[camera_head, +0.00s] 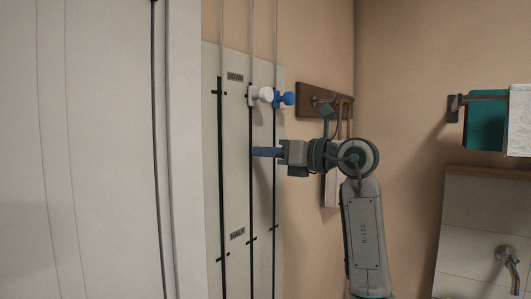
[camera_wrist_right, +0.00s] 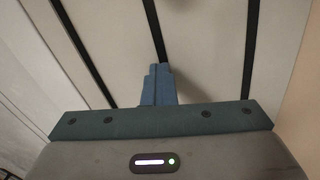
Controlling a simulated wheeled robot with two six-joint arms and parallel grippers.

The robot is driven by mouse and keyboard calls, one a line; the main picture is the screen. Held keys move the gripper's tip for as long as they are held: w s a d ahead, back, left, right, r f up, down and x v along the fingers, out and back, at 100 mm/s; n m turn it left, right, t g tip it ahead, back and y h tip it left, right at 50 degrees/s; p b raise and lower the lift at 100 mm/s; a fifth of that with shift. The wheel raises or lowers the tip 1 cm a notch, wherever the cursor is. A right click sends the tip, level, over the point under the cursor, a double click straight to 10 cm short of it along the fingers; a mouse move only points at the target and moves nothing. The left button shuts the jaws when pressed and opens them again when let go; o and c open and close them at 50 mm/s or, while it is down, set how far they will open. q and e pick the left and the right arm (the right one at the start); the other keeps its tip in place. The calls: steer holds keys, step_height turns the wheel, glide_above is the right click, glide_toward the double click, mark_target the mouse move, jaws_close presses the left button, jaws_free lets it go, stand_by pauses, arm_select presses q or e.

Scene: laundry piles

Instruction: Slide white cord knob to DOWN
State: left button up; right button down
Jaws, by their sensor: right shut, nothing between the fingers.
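The white cord knob (camera_head: 264,94) sits high on the middle slot of the pale wall panel (camera_head: 237,160), beside the top mark near the DOWN label (camera_head: 235,76). My right gripper (camera_head: 256,152) is shut and empty. Its fingertips are at the middle slot, well below the white knob and apart from it. In the right wrist view the closed blue fingers (camera_wrist_right: 158,85) point at the panel over a dark slot (camera_wrist_right: 154,35). No knob shows there. My left gripper is not in view.
A blue knob (camera_head: 284,98) sits just right of the white one on the neighbouring slot. The HALF label (camera_head: 237,234) is lower on the panel. A wooden hook rack (camera_head: 310,98) is on the wall behind my right arm. Towels (camera_head: 487,124) hang at the far right.

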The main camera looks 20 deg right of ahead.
steer(key=c, duration=1.1)
jaws_free()
steer(key=b+v, duration=0.4)
steer(key=v, duration=0.6)
steer(key=shift+s+d+b, duration=0.25)
steer(key=shift+s+b, duration=0.05)
